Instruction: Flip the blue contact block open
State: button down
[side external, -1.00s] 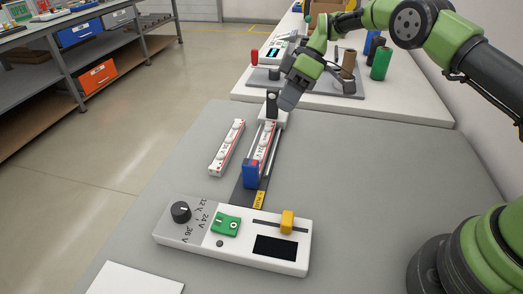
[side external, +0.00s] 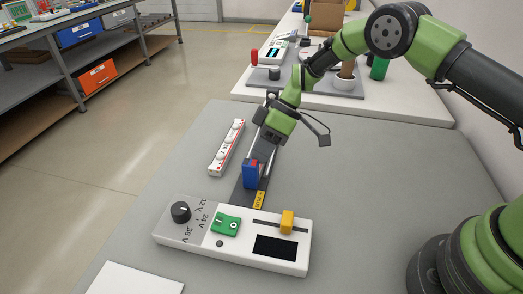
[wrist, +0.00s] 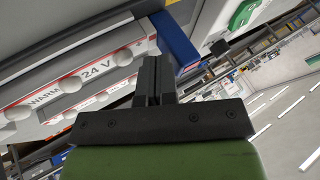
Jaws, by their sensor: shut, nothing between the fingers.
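A second light strip (side external: 226,145) lies left of the rail. The white control box (side external: 185,232) has a black knob (side external: 181,211), a green switch (side external: 226,225) and a yellow slider (side external: 287,221). The grey table is clear at right. A white bench stands behind.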

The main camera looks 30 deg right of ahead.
aim_at(257, 164)
jog(key=shift+s+a, duration=0.1)
dwell(0.3)
jog(key=shift+s+a, duration=1.25)
jog(key=w+d, duration=0.3)
jog(key=shift+w+d, duration=0.1)
jog(key=v, duration=1)
